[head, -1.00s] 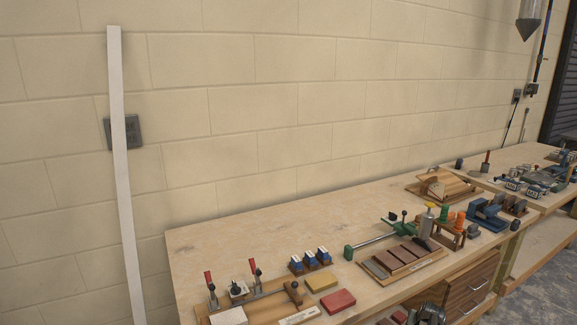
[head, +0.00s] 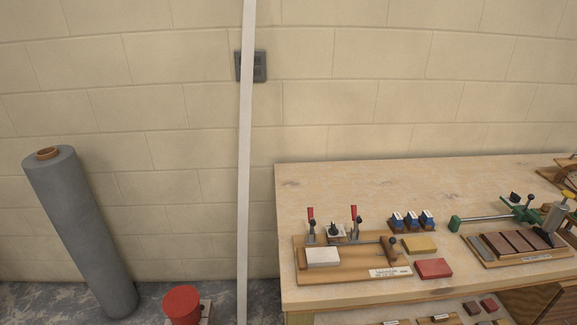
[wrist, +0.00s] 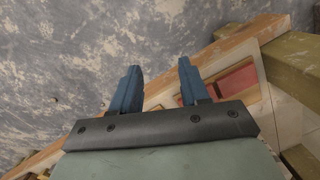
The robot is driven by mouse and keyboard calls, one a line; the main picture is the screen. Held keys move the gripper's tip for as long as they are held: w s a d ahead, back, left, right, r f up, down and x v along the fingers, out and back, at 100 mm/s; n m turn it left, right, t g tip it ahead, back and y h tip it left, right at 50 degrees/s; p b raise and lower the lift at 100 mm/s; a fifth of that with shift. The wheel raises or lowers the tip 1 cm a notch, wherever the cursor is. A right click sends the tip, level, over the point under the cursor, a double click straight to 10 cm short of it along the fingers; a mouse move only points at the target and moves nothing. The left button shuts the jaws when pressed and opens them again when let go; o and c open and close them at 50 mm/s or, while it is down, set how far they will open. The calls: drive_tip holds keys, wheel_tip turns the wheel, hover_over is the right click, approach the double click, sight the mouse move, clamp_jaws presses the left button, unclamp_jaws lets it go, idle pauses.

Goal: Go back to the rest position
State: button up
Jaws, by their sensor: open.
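My gripper (wrist: 158,88) shows in the wrist view with its two blue fingers apart and nothing between them. Beyond the fingers lie a grey mottled floor (wrist: 60,60) and a wooden edge that slants across the picture. A reddish panel (wrist: 232,84) shows behind the right finger, partly hidden by it. My gripper and arm do not show in the head view. No mortar tub can be made out for certain in either view.
In the head view a workbench (head: 330,180) at the right bears a clamp board (head: 345,272), a yellow block (head: 419,244) and a red block (head: 434,268). A grey roll (head: 75,225) leans at the left. A white strip (head: 245,160) stands by the wall. A red round object (head: 182,304) is low on the floor.

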drive_tip(key=s+a+f+n+g+h, duration=0.1)
drive_tip(key=s+a+n+g, duration=0.3)
drive_tip(key=s+a, duration=1)
drive_tip(key=s+f+g, duration=0.1)
drive_tip(key=s, duration=0.2)
drive_tip(key=shift+s+a+n+g, duration=0.15)
drive_tip(key=shift+a+n+g, duration=0.1)
drive_tip(key=shift+n+g, duration=0.05)
